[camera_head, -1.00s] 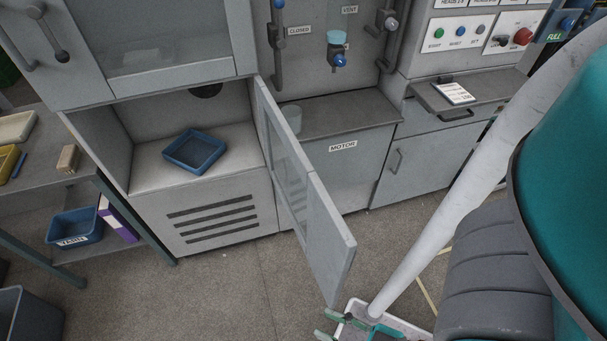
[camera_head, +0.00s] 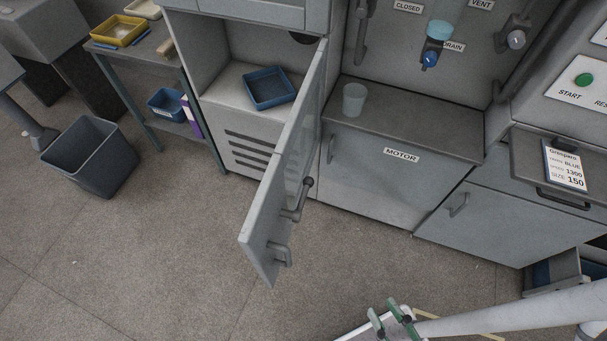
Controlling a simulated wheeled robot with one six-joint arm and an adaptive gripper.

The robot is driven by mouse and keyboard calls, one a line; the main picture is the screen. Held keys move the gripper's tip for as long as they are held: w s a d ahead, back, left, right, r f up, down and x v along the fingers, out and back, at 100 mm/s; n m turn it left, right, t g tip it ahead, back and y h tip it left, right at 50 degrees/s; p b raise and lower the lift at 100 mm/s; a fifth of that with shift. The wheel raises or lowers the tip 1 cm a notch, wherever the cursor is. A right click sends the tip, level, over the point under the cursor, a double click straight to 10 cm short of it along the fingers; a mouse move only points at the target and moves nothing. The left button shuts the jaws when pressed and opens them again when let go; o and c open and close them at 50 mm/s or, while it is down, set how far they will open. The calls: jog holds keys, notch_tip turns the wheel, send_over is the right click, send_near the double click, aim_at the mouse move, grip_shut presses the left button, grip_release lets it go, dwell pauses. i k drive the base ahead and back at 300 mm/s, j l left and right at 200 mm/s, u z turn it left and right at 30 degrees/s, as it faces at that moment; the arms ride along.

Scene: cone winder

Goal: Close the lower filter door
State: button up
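The lower filter door (camera_head: 262,222) is a grey panel with a window, standing wide open and jutting out from the cabinet toward me. Two dark handles, an upper one (camera_head: 298,204) and a lower one (camera_head: 281,255), show on its right face. The open compartment (camera_head: 228,88) behind it holds a blue tray (camera_head: 269,88). My gripper (camera_head: 387,319) is at the bottom edge of the view, right of the door and nearer to me. Its green fingertips look spread apart with nothing between them. It is clear of the door. Part of my gripper is cut off.
A grey motor cabinet (camera_head: 370,177) with a cup (camera_head: 354,100) on top stands right of the door. A card (camera_head: 564,165) lies on a shelf at right, above an open drawer (camera_head: 556,272). A bin (camera_head: 92,157) stands left. The floor (camera_head: 160,250) left of the door is clear.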

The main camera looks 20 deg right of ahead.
aim_at(264, 235)
jog(key=k, duration=0.6)
jog(key=k+j+z, duration=0.1)
jog(key=k+z, duration=0.15)
